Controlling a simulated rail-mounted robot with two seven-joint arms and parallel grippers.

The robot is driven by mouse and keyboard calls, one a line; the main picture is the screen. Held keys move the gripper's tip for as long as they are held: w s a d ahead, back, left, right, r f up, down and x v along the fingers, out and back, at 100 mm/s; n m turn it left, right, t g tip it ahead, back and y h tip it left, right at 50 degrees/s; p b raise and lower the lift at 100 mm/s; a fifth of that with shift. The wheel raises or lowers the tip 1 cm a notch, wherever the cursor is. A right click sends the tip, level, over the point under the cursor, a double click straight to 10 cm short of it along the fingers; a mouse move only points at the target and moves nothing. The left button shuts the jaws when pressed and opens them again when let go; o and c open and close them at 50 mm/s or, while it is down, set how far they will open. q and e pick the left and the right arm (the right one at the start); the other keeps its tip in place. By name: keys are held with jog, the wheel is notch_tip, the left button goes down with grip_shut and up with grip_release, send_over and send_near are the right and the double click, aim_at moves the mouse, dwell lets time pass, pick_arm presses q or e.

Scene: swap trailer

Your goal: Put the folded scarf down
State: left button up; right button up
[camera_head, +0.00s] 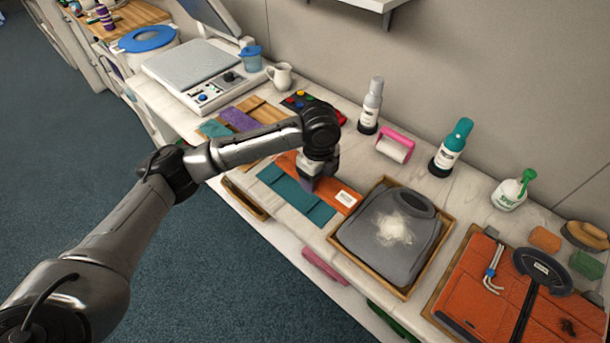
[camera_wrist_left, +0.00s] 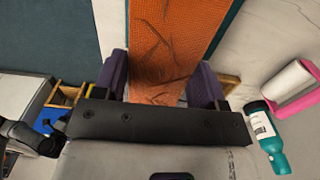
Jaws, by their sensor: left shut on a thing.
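The folded scarf (camera_head: 333,190) is a flat orange strip with a white label at one end. It also shows in the left wrist view (camera_wrist_left: 168,45), running between the fingers to the top edge. My left gripper (camera_head: 308,186) is shut on it, with its purple fingers on either side in the left wrist view (camera_wrist_left: 152,85). A teal folded cloth (camera_head: 295,196) lies directly beside or partly under the scarf on the counter. I cannot tell whether the scarf touches the surface. The arm and gripper hide part of it. My right gripper is not in view.
A wooden tray (camera_head: 441,264) with a dark grey folded item stands to the right. Behind are spray bottles (camera_head: 451,146) and a pink-handled roller (camera_head: 394,148). Purple cloth (camera_head: 238,119) and a white press (camera_head: 205,75) are at left. Bare counter shows between the scarf and the bottles.

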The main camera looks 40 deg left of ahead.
pick_arm(q)
jog(key=w+a+f, duration=0.1)
jog(key=a+f, duration=0.1)
jog(key=a, duration=0.1)
jog(key=w+a+f+p, duration=0.1)
jog(key=a, duration=0.1)
jog(key=shift+w+a+f, duration=0.15)
jog(key=shift+w+f, duration=0.05)
jog(key=shift+w, duration=0.1)
jog(key=shift+w+a+f, duration=0.25)
jog(key=shift+a+f, duration=0.2)
jog(key=shift+a, duration=0.1)
notch_tip(320, 180, down, 3)
jog(key=shift+r+p, duration=0.1)
jog(key=shift+p, duration=0.65)
jog(key=shift+f, duration=0.55)
jog(key=shift+f, duration=0.1)
jog(key=o, duration=0.9)
jog(key=shift+o, duration=0.2)
